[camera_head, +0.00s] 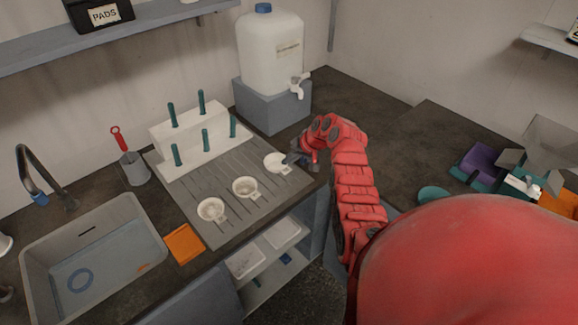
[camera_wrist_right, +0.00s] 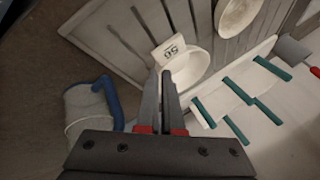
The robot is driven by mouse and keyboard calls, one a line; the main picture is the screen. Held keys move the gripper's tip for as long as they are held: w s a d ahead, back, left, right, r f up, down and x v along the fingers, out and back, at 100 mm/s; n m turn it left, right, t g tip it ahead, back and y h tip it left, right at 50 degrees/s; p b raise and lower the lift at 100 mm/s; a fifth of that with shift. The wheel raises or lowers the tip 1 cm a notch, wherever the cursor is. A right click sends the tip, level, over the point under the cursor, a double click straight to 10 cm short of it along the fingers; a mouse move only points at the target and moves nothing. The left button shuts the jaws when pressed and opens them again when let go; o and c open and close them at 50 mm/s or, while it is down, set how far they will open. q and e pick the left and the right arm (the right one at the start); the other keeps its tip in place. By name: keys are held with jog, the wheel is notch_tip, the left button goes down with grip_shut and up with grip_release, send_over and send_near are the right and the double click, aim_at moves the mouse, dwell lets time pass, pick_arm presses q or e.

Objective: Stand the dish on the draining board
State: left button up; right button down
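Three small shallow white dishes with tabs lie flat on the grey ribbed draining board (camera_head: 222,225): a near one (camera_head: 211,209), a middle one (camera_head: 245,186) and a far one (camera_head: 277,163). I cannot tell which one the task means. A white block rack with teal pegs (camera_head: 190,152) stands along the board's back. My right gripper (camera_head: 292,158) is beside the far dish. In the right wrist view its fingers (camera_wrist_right: 160,75) are close together with a narrow gap, near a dish (camera_wrist_right: 192,68) with a tab marked 56. Contact is unclear. My left gripper is out of view.
A white water container (camera_head: 270,55) with a tap stands on a grey block behind the board. A sink (camera_head: 95,265), an orange cloth (camera_head: 184,244) and a grey pot with a red-handled tool (camera_head: 134,168) are left.

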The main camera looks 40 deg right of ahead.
jog(key=shift+w+d+f, duration=0.1)
jog(key=shift+d+f, duration=0.05)
notch_tip(320, 180, down, 3)
jog(key=shift+r+p, duration=0.2)
jog(key=shift+p, duration=0.4)
jog(key=shift+f, duration=0.35)
jog(key=shift+f, duration=0.1)
jog(key=shift+f+b, duration=0.1)
jog(key=shift+b, duration=0.2)
jog(key=c, duration=1.1)
grip_release()
jog(key=shift+o, duration=0.2)
